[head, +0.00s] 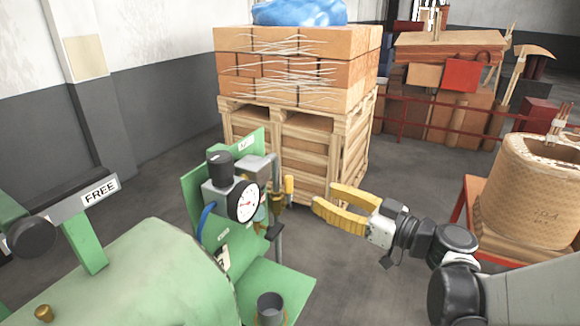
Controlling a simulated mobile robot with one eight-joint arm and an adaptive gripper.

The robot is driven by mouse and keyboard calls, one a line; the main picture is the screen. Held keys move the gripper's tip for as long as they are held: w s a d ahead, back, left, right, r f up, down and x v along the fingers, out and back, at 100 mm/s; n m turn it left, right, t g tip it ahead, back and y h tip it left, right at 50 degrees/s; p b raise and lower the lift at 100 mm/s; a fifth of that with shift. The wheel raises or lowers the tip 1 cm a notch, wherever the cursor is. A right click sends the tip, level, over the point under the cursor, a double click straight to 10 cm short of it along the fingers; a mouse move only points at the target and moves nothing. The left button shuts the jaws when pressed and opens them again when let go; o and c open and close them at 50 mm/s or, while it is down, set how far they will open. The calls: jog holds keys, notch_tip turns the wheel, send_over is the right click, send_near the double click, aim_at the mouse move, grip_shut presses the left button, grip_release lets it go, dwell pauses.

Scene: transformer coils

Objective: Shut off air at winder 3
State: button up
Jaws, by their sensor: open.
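A green machine (150,270) fills the lower left in the head view. An air unit with a round white gauge (243,201) and a black-knobbed regulator (219,166) is mounted on its green plate. Just right of the gauge is a brass-coloured fitting with a small yellow handle (289,186), which looks like the air valve. Its exact setting is too small to tell. My gripper (324,196), with yellow fingers, is open and empty. It points left at the yellow handle, a short gap to its right and apart from it in the picture. No winder number is readable.
A wooden crate stack (300,140) with cardboard boxes (290,65) stands behind the air unit. A large wrapped coil (530,190) is on an orange stand at right. A FREE sign (100,191) is at left. Grey floor is clear around my gripper.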

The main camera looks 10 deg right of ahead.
aim_at(292, 185)
jog(key=x, duration=0.3)
jog(key=b+x, duration=0.1)
jog(key=x, duration=0.2)
jog(key=b+x, duration=0.1)
jog(key=x, duration=0.2)
jog(key=shift+s+a, duration=0.1)
jog(key=shift+a, duration=0.35)
jog(key=shift+w+a, duration=0.25)
jog(key=shift+w, duration=0.1)
jog(key=shift+c, duration=0.4)
grip_shut()
